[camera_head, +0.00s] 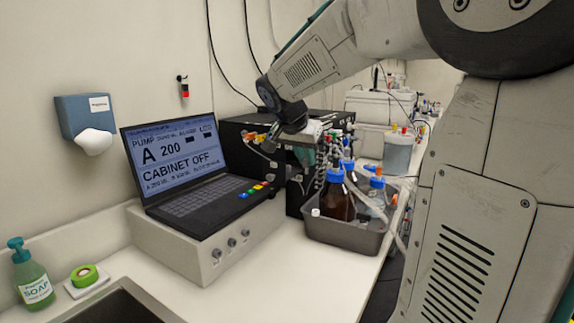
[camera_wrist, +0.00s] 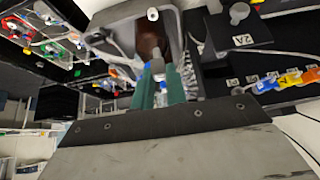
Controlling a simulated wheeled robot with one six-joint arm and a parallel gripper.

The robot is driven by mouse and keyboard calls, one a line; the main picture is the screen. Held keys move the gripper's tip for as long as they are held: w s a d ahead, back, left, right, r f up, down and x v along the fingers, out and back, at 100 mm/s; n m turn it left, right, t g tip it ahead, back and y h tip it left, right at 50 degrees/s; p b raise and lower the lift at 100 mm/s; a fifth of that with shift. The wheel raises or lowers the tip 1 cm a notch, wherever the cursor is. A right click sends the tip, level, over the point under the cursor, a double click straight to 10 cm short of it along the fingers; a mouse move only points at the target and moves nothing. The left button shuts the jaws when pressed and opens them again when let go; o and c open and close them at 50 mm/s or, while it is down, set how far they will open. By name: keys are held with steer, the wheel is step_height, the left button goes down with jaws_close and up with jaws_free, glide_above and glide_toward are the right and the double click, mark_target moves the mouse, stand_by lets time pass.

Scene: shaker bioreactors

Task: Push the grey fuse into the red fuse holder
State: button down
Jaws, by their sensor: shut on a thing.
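My gripper (camera_wrist: 160,82) has green fingers closed on a small grey piece (camera_wrist: 158,67), which appears to be the grey fuse. The fingers hide part of it. In the head view my gripper (camera_head: 306,153) hangs before the black cabinet, above and behind the grey tray; the held piece is too small to make out there. I cannot tell the red fuse holder for sure. A small red and black fitting (camera_head: 184,88) hangs on the wall above the laptop, well left of my gripper.
The grey tray (camera_head: 340,238) holds a brown bottle (camera_head: 336,203) and blue-capped bottles close below my gripper. A laptop (camera_head: 185,170) stands left on a white box (camera_head: 205,255). A black cabinet (camera_head: 240,135) stands behind.

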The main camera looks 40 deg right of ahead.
stand_by(0.4)
steer(key=r, duration=0.2)
glide_above(277, 173)
steer(key=d, duration=0.2)
steer(key=w, duration=0.2)
steer(key=shift+f, duration=2.2)
steer(key=shift+f, duration=1.35)
steer(key=c, duration=1.3)
jaws_free()
steer(key=shift+c, duration=0.2)
